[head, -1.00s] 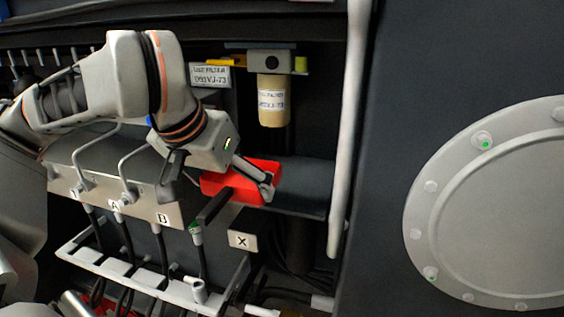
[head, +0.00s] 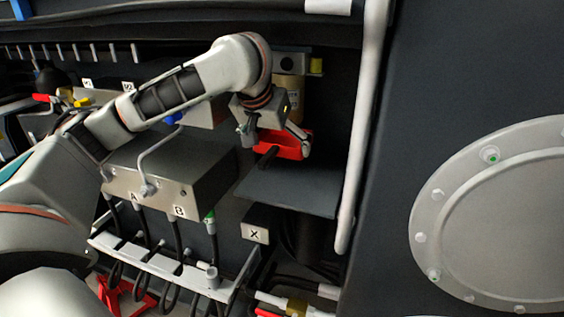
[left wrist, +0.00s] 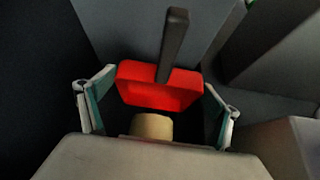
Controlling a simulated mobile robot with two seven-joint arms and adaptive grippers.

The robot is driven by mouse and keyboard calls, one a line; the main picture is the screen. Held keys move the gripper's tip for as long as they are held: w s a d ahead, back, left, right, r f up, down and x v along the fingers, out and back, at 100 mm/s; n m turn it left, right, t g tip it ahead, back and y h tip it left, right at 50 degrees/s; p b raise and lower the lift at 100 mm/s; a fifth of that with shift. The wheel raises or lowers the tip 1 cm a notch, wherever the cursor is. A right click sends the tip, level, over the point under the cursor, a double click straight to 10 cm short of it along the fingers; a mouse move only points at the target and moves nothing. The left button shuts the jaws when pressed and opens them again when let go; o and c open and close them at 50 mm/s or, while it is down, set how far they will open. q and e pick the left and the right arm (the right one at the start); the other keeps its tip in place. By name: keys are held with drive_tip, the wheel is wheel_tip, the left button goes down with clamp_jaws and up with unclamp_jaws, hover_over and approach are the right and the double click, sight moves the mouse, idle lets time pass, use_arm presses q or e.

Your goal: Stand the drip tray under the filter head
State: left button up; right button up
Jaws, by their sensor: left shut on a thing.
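The red drip tray (head: 294,147) is between the fingers of my left gripper (head: 275,138), which is shut on it. Its dark handle points toward the front left. In the left wrist view the tray (left wrist: 150,90) sits between both fingers, its handle (left wrist: 173,45) pointing up the picture. The filter head (head: 291,62) is a grey block with a beige canister (head: 291,90) hanging below, partly hidden by my arm. The tray is below the canister in the head view, over the rear of the dark shelf (head: 285,192). I cannot tell whether it touches the shelf. My right gripper is out of view.
A grey valve box (head: 180,190) with a bent pipe and hoses stands left of the shelf. A white vertical rail (head: 361,150) bounds the right side. An X label (head: 254,233) is below the shelf. The shelf's front part is clear.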

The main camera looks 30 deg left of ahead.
sight(285, 170)
use_arm(q)
drive_tip(key=w, duration=0.3)
drive_tip(key=shift+a+f, duration=0.3)
drive_tip(key=shift+a, duration=0.05)
drive_tip(key=shift+f, duration=0.7)
drive_tip(key=shift+s+f, duration=0.1)
drive_tip(key=shift+f, duration=0.8)
wheel_tip(285, 170, down, 3)
drive_tip(key=shift+r, duration=0.1)
drive_tip(key=shift+w, duration=0.2)
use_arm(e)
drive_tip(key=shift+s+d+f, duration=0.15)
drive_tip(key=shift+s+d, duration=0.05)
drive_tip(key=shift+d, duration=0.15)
use_arm(q)
drive_tip(key=shift+f, duration=0.25)
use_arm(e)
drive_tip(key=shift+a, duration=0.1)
use_arm(q)
drive_tip(key=o, duration=0.9)
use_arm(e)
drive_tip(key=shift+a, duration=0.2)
